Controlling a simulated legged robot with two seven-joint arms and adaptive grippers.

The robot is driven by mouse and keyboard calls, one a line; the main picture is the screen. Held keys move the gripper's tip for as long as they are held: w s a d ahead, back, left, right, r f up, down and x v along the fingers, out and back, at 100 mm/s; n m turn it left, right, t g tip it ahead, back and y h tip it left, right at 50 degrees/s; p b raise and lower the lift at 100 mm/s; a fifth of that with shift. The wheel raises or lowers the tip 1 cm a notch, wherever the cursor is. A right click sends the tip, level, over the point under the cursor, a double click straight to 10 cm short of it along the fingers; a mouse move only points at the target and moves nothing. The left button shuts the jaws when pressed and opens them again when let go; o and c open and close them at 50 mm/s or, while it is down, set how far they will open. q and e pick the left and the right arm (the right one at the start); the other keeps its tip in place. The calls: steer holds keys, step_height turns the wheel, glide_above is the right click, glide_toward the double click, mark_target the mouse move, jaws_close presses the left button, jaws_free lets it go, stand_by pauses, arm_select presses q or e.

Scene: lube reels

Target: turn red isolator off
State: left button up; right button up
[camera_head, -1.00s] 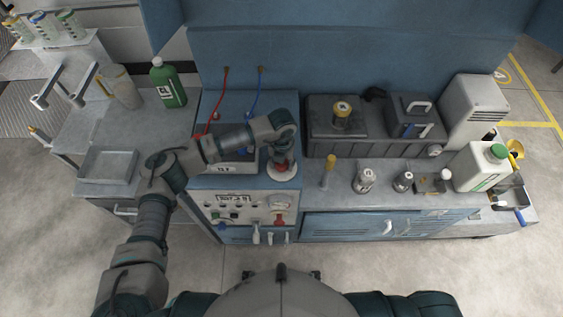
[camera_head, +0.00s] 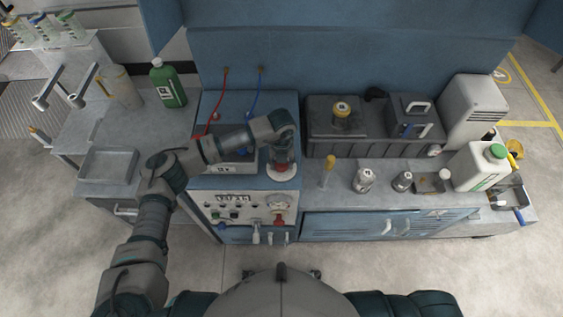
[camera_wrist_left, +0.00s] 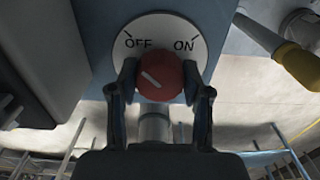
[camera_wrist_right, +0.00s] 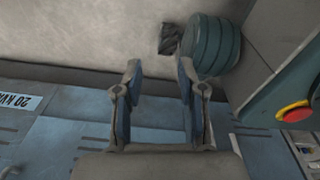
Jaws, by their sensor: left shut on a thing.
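The red isolator (camera_wrist_left: 160,78) is a round red knob on a white dial plate (camera_wrist_left: 160,30) marked OFF at left and ON at right. The white line on the knob slants toward the upper left, on the OFF side. My left gripper (camera_wrist_left: 160,80) has a finger on either side of the knob and is shut on it. In the head view my left gripper (camera_head: 282,160) points down over the dial plate (camera_head: 281,177) and hides most of the knob. My right gripper (camera_wrist_right: 159,75) has its fingers apart, with nothing between them.
A panel (camera_head: 240,207) with switches and a gauge faces front below the dial. A yellow-handled tool (camera_head: 327,170) and metal jars (camera_head: 363,180) stand right of it. Red (camera_head: 213,115) and blue (camera_head: 254,95) hoses hang behind. A green bottle (camera_head: 168,85) stands at left.

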arm_select(q)
steer(key=o, duration=1.2)
steer(key=shift+w+r, duration=0.1)
steer(key=shift+w, duration=0.1)
steer(key=shift+c, duration=0.2)
steer(key=shift+s+d, duration=0.1)
step_height(320, 180, up, 12)
arm_select(e)
steer(key=shift+a, duration=0.3)
steer(key=shift+w, duration=0.15)
